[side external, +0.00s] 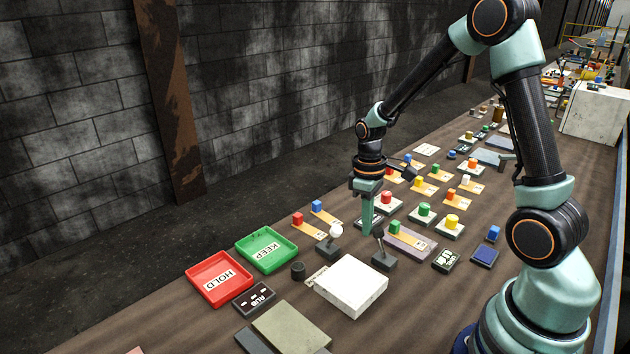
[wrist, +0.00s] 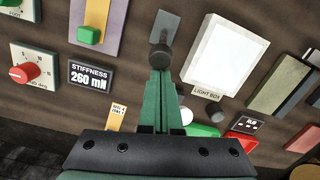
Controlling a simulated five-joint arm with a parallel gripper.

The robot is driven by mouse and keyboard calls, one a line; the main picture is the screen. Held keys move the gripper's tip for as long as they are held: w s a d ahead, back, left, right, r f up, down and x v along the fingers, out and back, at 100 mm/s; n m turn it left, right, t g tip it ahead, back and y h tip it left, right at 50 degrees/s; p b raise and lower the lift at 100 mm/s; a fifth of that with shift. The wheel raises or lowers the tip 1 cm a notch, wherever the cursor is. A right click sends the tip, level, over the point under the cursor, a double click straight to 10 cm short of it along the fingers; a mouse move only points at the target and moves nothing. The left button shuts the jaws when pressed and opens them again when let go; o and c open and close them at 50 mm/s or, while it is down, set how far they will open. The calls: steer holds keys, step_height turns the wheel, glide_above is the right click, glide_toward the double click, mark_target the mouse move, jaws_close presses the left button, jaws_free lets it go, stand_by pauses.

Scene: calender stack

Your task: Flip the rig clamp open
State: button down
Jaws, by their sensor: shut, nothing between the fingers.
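A switch lever with a dark round knob (side external: 378,231) stands on a small dark base (side external: 384,262); no readable label names it as the rig clamp. In the wrist view its knob (wrist: 167,58) lies just beyond my fingertips, with its grey base (wrist: 160,25) behind. A second lever with a white knob (side external: 336,229) stands to the left; it is partly hidden beside my fingers in the wrist view (wrist: 187,116). My gripper (side external: 367,232) is shut and empty, pointing down close beside the dark knob. I cannot tell whether they touch.
A white light box (side external: 350,288) stands in front of the levers. A green KEEP tray (side external: 266,229) and red HOLD tray (side external: 219,300) lie left. A stiffness display (wrist: 91,77) and red dial (wrist: 28,73) are near my fingers. Several coloured buttons and blocks crowd the bench behind.

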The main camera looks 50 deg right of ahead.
steer(key=shift+s+r, duration=0.2)
steer(key=shift+s, duration=0.15)
steer(key=shift+s+r, duration=0.35)
steer(key=shift+s, duration=0.4)
steer(key=shift+s+r, duration=0.2)
steer(key=shift+s, duration=1.65)
steer(key=shift+s+f, duration=0.2)
steer(key=shift+s, duration=0.75)
steer(key=w+r, duration=0.2)
steer(key=w, duration=0.3)
steer(key=s+r, duration=0.6)
steer(key=r, duration=0.1)
steer(key=shift+r, duration=0.3)
